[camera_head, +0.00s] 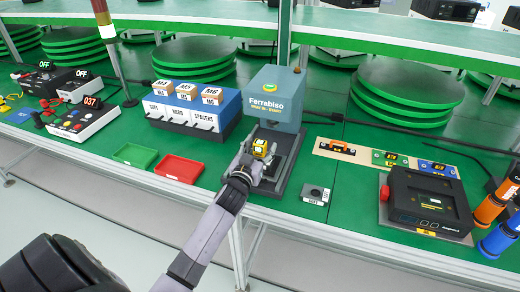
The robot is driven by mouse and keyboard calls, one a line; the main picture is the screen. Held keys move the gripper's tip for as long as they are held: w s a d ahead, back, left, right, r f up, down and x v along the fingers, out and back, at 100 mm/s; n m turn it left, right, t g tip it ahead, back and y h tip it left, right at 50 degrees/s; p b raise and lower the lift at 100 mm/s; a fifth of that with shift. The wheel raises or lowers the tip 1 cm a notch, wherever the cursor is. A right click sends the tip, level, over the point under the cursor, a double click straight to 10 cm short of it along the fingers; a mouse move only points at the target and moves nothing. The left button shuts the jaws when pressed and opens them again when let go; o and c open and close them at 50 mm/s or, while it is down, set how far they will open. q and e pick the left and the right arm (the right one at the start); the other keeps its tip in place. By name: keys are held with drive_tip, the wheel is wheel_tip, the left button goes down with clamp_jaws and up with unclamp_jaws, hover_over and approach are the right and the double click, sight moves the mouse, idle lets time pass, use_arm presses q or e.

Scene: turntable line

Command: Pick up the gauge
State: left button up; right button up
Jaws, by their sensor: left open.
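My left gripper (254,160) reaches in at the middle, over the front of the blue-grey Ferrabiso machine (274,100). It is open. A small yellow block (260,147) with a dark frame shows at its fingertips, above the machine's dark base (282,170). I cannot tell if the fingers touch the block. No part is clearly labelled as the gauge. My right gripper is not in view.
A red tray (178,168) and a green tray (135,155) lie left of the gripper. Behind them stands a blue drawer unit (194,112). A small grey block (316,194) and a black device (428,203) are to the right.

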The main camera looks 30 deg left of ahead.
use_arm(q)
drive_tip(key=shift+c, duration=0.2)
clamp_jaws()
idle(0.4)
